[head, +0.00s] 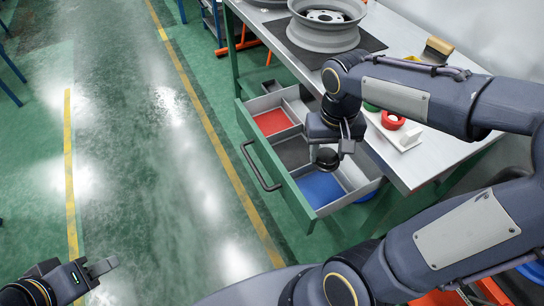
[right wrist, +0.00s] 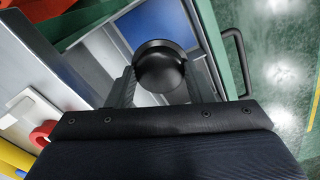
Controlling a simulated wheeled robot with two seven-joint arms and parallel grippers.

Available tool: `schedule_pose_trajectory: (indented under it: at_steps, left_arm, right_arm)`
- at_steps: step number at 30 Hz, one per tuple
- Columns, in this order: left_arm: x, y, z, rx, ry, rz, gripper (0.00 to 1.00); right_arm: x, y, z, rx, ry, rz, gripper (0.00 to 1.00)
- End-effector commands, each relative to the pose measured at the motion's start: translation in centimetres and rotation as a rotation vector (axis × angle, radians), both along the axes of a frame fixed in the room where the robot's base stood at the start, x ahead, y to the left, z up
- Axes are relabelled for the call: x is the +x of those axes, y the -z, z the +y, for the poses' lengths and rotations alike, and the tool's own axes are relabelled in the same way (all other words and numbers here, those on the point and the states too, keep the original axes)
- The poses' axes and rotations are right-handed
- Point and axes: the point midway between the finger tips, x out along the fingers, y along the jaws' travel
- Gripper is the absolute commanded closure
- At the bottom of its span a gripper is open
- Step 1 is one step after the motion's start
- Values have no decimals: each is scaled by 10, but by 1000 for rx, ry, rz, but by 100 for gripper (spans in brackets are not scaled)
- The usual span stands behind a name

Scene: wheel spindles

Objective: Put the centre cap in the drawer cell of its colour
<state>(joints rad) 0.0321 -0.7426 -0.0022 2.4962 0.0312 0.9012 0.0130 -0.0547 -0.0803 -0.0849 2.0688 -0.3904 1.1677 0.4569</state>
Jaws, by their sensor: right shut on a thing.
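The dark, round centre cap (head: 327,158) is held in my right gripper (head: 332,148) above the open drawer (head: 268,165). In the right wrist view the cap (right wrist: 160,65) sits between the two fingers, which touch its sides. The drawer has a red cell (head: 271,121), a dark grey cell (head: 291,152) and a blue cell (head: 320,189). In the head view the cap hangs over the area between the dark grey and blue cells. My left gripper (head: 103,267) is at the lower left over the floor, with its finger gap unclear.
The drawer's handle (head: 258,167) faces the aisle. On the workbench (head: 420,165) are a white holder (head: 405,138) with a red ring (head: 392,120), a green part (head: 370,106), a wheel rim (head: 324,30) on a dark mat and a brush (head: 438,47). The floor left of the drawer is clear.

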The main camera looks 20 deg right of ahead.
Motion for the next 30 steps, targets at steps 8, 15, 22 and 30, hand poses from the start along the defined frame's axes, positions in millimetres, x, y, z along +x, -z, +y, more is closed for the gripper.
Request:
schedule_pose_trajectory:
  at_steps: [8, 15, 22, 30]
  left_arm:
    - [0, 8, 0, 0, 0, 0, 64]
    - [0, 15, 0, 0, 0, 0, 64]
    - [0, 19, 0, 0, 0, 0, 64]
    - [0, 23, 0, 0, 0, 0, 64]
  right_arm:
    - [50, 27, 2, -2, -3, 5, 74]
    - [102, 63, 4, -1, -1, 6, 74]
    - [128, 91, 4, -1, -1, 3, 74]
    - [136, 112, 5, -1, -1, 4, 74]
